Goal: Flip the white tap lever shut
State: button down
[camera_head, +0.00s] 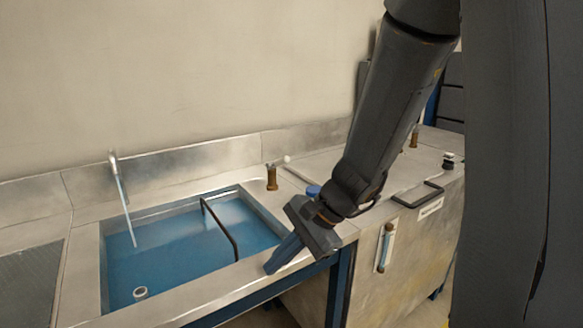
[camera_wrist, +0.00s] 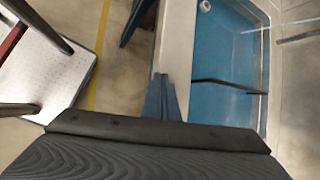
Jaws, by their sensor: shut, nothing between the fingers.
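A short brass post (camera_head: 272,178) stands behind the sink's back right corner. A small white knob-ended lever (camera_head: 287,159) shows at its upper right; I cannot tell if it is the tap lever. A pale spout (camera_head: 113,158) at the back left has a thin, light stream or rod slanting down from it into the basin. My gripper (camera_head: 270,268) has blue fingers, shut and empty, over the sink's front right rim, well in front of the brass post. In the wrist view the shut fingers (camera_wrist: 162,82) point along the steel rim, and no tap lever is visible there.
The sink (camera_head: 85,300) has a blue basin, with a dark curved bar (camera_head: 218,228) across it and a small white ring-shaped fitting (camera_head: 140,293). A steel cabinet with a black handle (camera_head: 418,195) stands to the right. A white-topped surface (camera_wrist: 60,75) lies left in the wrist view.

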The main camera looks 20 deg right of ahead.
jog(key=w+r+m+t, duration=0.1)
jog(key=w, duration=0.1)
jog(key=w+r+m+t+y, duration=0.1)
jog(key=w+m, duration=0.1)
jog(key=w, duration=0.1)
jog(key=w+d+r+m+t+p, duration=0.1)
jog(key=w+m, duration=0.1)
jog(key=shift+w+r, duration=0.2)
jog(key=shift+w, duration=0.1)
jog(key=w+d+r+m+t, duration=0.2)
jog(key=w+d+m+t, duration=0.1)
jog(key=w+m, duration=0.15)
jog(key=m+t+h+p, duration=0.2)
jog(key=m+t+h, duration=0.1)
jog(key=m+t, duration=0.4)
send_near(278, 163)
jog(key=shift+m+g, duration=0.25)
jog(key=shift+g, duration=0.35)
jog(key=s+d, duration=0.3)
jog(key=shift+s+d+r, duration=0.15)
jog(key=shift+s+d, duration=0.15)
jog(key=shift+s, duration=0.05)
jog(key=p+x, duration=0.2)
jog(key=x, duration=0.8)
jog(key=shift+r+p, duration=0.1)
jog(key=shift+p, duration=0.25)
